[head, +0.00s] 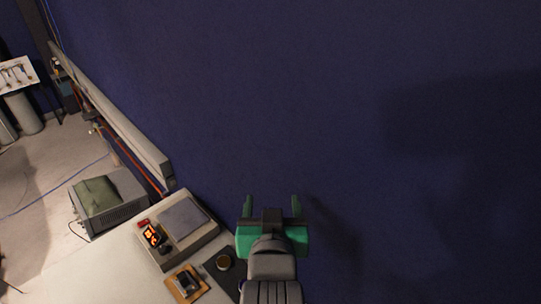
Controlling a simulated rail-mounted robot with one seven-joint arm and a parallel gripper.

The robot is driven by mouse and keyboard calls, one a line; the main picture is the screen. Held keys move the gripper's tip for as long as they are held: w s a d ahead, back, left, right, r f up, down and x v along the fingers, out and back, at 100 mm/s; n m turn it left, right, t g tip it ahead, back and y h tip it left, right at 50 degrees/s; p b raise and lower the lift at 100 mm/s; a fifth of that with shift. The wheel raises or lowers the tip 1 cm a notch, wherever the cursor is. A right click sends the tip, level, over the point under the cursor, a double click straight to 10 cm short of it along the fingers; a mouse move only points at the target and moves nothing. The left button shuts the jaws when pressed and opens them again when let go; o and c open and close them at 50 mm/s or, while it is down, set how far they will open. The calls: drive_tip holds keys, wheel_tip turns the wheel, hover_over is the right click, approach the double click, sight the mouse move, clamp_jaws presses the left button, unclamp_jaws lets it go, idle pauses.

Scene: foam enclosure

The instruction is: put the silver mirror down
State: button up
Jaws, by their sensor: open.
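My gripper (272,203) is at the lower middle of the head view, with a green body and two fingers spread apart. It is open, and nothing shows between its fingers. It appears in front of the dark blue wall, to the right of the table items. I cannot clearly make out a silver mirror. My arm hides part of the area below the gripper.
A light table (105,262) fills the lower left. On it are a grey device with a flat top (183,218), a small orange-lit display (151,236), and a wooden board (197,290) with a dark item. A grey box (128,208) carries a green cloth (97,197).

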drive_tip(key=s+r+t, duration=0.3)
drive_tip(key=s+r, duration=0.2)
drive_tip(key=r, duration=0.4)
drive_tip(key=s+r+t, duration=0.3)
drive_tip(key=s+r, duration=0.2)
drive_tip(key=r, duration=0.4)
drive_tip(key=s+r+t, duration=0.3)
drive_tip(key=s+r, duration=0.3)
drive_tip(key=r, duration=0.4)
drive_tip(key=shift+a+t, duration=0.15)
drive_tip(key=shift+t, duration=0.15)
